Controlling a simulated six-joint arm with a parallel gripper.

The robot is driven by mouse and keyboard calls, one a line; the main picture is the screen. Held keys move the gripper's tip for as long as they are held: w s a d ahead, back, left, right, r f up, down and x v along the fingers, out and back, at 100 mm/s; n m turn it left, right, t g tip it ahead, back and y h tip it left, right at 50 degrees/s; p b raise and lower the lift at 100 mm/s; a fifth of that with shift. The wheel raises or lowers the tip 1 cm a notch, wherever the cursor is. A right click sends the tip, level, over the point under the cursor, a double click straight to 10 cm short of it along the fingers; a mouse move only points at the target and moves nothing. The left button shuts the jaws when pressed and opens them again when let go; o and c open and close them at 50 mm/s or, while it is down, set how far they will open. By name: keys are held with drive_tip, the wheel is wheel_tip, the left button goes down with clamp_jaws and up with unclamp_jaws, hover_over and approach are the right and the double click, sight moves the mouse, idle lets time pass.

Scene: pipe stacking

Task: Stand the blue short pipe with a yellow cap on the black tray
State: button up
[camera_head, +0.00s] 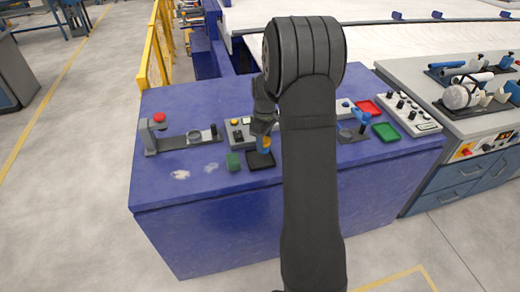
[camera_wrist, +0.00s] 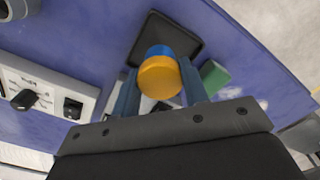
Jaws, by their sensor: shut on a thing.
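The blue short pipe with a yellow cap (camera_wrist: 159,76) is between the fingers of my gripper (camera_wrist: 160,95) in the wrist view, cap toward the camera. My gripper is shut on it. In the head view the pipe (camera_head: 264,144) is upright under my gripper (camera_head: 263,135), over or on the black tray (camera_head: 262,164). In the wrist view the black tray (camera_wrist: 185,37) lies behind the pipe. I cannot tell whether the pipe's lower end touches the tray; the cap and fingers hide it.
A green block (camera_head: 233,162) stands close to the left of the tray. A grey control box (camera_head: 237,133) is behind it. A grey fixture with a red button (camera_head: 159,122) is at the left. Red (camera_head: 368,108) and green (camera_head: 386,132) trays lie to the right. The blue table's front left is mostly clear.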

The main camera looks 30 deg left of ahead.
drive_tip(key=shift+s+a+f, duration=0.1)
drive_tip(key=shift+a+f, duration=0.35)
drive_tip(key=shift+a, duration=0.3)
drive_tip(key=shift+f, duration=2)
drive_tip(key=shift+f, duration=0.1)
drive_tip(key=o, duration=1)
drive_tip(key=shift+c, duration=0.2)
wheel_tip(320, 180, up, 12)
drive_tip(key=shift+r, duration=0.15)
